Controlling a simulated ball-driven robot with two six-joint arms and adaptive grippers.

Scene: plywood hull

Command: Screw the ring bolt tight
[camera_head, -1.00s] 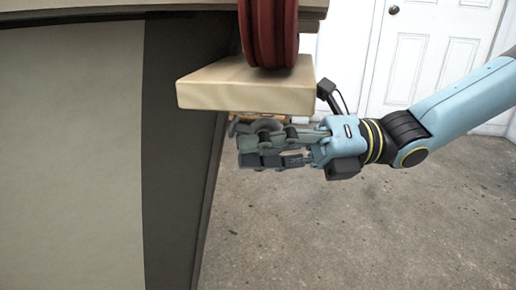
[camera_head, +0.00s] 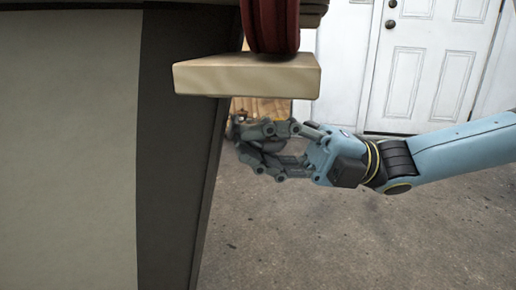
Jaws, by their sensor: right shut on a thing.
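My right gripper (camera_head: 251,146) comes in from the right, below a light wooden block (camera_head: 247,78) that juts from the hull. Its dark fingers are shut on a small grey thing, the ring bolt, which the fingers mostly hide. The gripper is rolled, with its two fingers one above the other at a slant. I cannot tell how far the bolt sits in the wood. My left gripper is not in view.
The hull's pale panel (camera_head: 68,150) and dark edge (camera_head: 178,150) fill the left. A dark red round thing (camera_head: 270,25) rests on the wooden block. Concrete floor (camera_head: 350,240) is open below and right. A white door (camera_head: 432,65) stands behind.

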